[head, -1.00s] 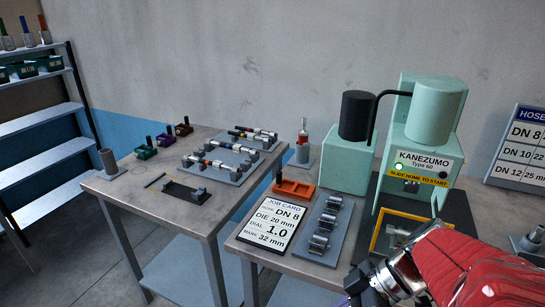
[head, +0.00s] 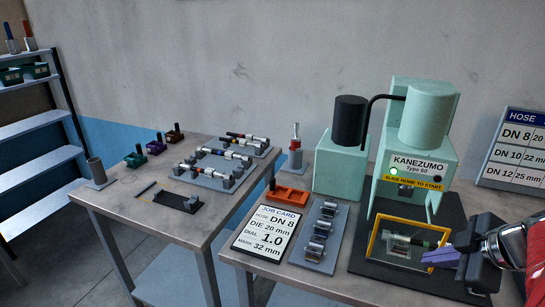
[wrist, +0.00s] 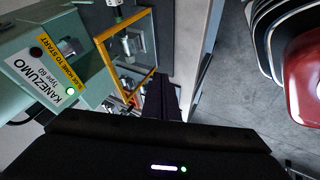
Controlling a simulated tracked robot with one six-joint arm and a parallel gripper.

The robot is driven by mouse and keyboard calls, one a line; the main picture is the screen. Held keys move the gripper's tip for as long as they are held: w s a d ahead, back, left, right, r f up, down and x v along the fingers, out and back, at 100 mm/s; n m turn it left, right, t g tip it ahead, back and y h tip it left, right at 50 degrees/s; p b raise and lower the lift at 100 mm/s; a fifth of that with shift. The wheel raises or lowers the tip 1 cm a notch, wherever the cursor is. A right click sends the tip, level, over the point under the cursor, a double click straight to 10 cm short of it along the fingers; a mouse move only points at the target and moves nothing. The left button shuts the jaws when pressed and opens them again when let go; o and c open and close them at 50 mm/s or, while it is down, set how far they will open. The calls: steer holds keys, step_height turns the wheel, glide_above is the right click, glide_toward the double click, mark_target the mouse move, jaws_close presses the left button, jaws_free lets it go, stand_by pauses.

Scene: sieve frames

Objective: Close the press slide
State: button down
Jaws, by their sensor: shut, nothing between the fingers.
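The mint-green press (head: 412,150) stands on a dark base, labelled KANEZUMO Type 60 with a yellow "slide home to start" strip. Its slide, with a yellow-edged frame (head: 373,236), sits pulled out in front of the press opening. Metal die parts and a green-and-dark piece (head: 420,243) show within the frame. My gripper (head: 428,258) is shut and empty at the slide's right front, its purple fingertips pointing left close to the frame. I cannot tell whether they touch. In the wrist view the yellow frame (wrist: 104,69) lies just beyond the dark fingers (wrist: 161,92).
Left of the press are a die rack (head: 318,240), a job card (head: 270,232) and an orange tray (head: 287,193). A second table (head: 115,203) on the left holds hose pieces. A hose chart (head: 513,150) stands at right.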

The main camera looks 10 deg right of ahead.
steer(key=shift+w+f, duration=0.1)
glide_toward(395, 252)
steer(key=shift+x, duration=2.45)
